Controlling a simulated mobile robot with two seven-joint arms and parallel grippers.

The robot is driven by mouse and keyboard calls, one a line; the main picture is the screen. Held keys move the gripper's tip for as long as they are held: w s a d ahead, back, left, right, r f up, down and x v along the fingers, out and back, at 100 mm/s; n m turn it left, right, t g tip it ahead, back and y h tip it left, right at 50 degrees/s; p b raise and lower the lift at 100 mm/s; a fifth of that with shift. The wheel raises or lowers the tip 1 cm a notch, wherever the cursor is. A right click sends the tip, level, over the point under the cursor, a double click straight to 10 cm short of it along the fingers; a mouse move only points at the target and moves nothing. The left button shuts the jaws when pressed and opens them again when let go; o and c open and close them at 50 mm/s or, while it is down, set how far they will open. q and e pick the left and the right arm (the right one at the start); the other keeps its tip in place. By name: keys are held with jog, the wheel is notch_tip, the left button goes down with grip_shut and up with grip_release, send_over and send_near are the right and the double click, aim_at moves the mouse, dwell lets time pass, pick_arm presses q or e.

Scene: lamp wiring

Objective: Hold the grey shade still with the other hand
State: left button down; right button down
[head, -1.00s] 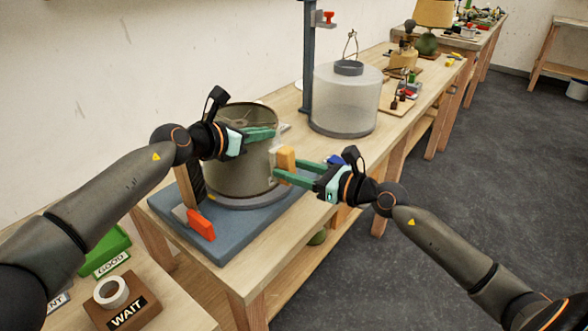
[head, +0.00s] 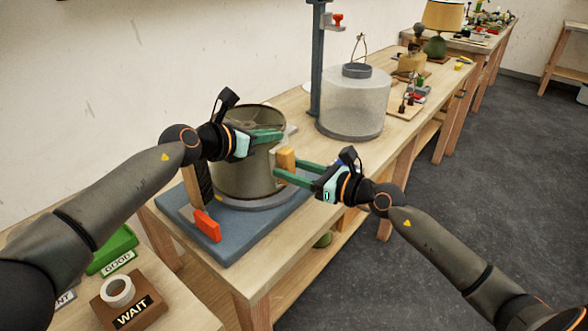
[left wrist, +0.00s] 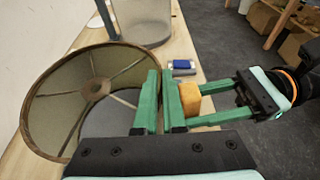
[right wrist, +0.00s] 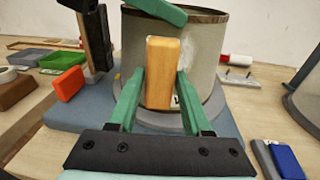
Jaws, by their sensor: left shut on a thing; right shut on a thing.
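The grey shade (head: 240,178) is an olive-grey drum with a spoked top, standing upright on a round grey base on a blue-grey board (head: 238,238). It also shows in the left wrist view (left wrist: 58,98) and the right wrist view (right wrist: 205,50). My left gripper (head: 278,136) is shut on the shade's upper rim at its right side. My right gripper (head: 279,172) is shut on a wooden block (right wrist: 163,70), lower down, in front of the shade's outer wall. Whether the block touches the wall is hard to tell.
A red-orange block (head: 207,225) and a dark upright stand at the board's left. A translucent shade (head: 352,102) stands behind to the right beside a tall post (head: 317,60). A blue object (right wrist: 287,160) lies on the table near my right gripper. A WAIT block (head: 132,310) is at front left.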

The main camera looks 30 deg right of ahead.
pick_arm(q)
jog(key=shift+f, duration=0.4)
pick_arm(e)
jog(key=shift+d, duration=0.1)
jog(key=shift+a, duration=0.2)
jog(key=shift+r, duration=0.5)
jog(key=shift+w+d+r, duration=0.1)
jog(key=shift+w+d, duration=0.25)
jog(key=shift+d, duration=0.3)
jog(key=shift+w+d+r, duration=0.1)
jog(key=shift+w+d, duration=0.25)
jog(key=shift+d, duration=0.25)
jog(key=shift+w+d+r, duration=0.1)
jog(key=shift+w+d, duration=0.25)
jog(key=shift+d, duration=0.3)
jog(key=shift+s+a+f, duration=0.1)
jog(key=shift+s+a, duration=0.45)
jog(key=shift+a, duration=0.4)
jog(key=shift+s+a, duration=0.5)
jog(key=shift+a, duration=0.4)
jog(key=shift+d, duration=0.1)
